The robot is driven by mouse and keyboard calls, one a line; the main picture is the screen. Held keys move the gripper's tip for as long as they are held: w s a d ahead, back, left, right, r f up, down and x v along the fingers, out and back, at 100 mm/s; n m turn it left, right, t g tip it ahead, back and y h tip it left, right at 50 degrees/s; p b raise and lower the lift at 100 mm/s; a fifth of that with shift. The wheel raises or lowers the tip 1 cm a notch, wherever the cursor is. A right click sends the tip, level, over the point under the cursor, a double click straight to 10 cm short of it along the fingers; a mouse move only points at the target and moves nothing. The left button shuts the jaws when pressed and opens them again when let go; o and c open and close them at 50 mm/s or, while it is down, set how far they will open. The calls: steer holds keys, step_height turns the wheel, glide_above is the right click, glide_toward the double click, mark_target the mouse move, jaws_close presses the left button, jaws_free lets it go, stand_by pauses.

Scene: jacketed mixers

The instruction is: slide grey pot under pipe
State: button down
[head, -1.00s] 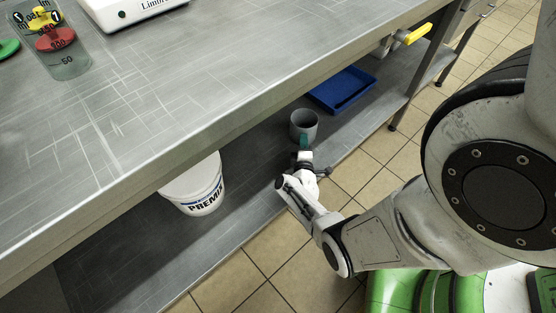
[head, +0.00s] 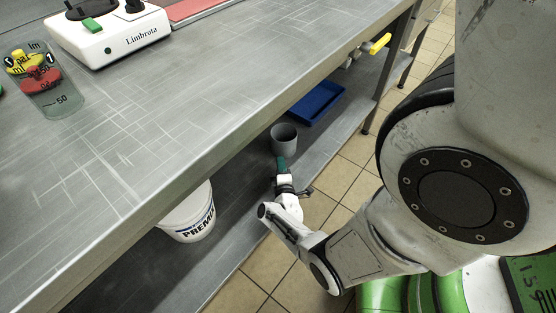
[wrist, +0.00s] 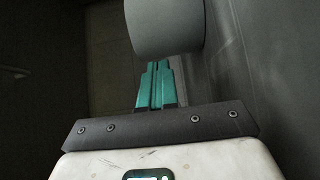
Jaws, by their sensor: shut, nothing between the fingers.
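The grey pot (head: 284,138) stands upright on the lower shelf under the bench, its open top visible in the head view. In the wrist view its rounded grey side (wrist: 165,28) fills the top middle. My gripper (head: 281,164) is low at the shelf, on the near side of the pot. Its teal fingers (wrist: 157,80) are shut together and empty, with the tips at the pot's side; I cannot tell if they touch. A short pipe with a yellow handle (head: 379,44) shows beneath the bench, farther back to the right; its outlet is unclear.
A blue tray (head: 316,103) lies on the shelf beyond the pot, toward the pipe. A white PREMIX bucket (head: 188,214) stands on the shelf at the left. The bench top (head: 190,110) overhangs the shelf. A bench leg (head: 386,75) stands at the right.

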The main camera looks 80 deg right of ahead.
steer(key=p+v, duration=0.3)
steer(key=v, duration=0.5)
steer(key=shift+a, duration=0.3)
steer(key=c, duration=1.8)
jaws_free()
